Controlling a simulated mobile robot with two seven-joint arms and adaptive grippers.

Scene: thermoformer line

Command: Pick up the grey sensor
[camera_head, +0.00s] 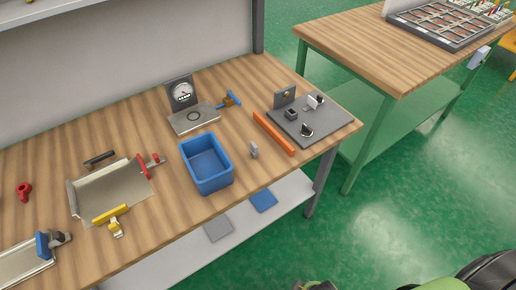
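A small grey piece (253,150), which looks like the grey sensor, stands upright on the wooden workbench (180,226). It is near the bench's front edge, just right of the blue bin (208,178) and apart from it. Its fine detail is too small to make out. Neither of my grippers can be made out in the head view. Only black and green parts, likely mine, show at the bottom right edge.
An orange bar (273,133) and a dark grey plate (327,125) with small fixtures lie right of the sensor. A dial gauge stand (194,117) is behind the bin. A metal tray (120,185) with coloured clamps is at left. A second table (400,60) stands across a gap.

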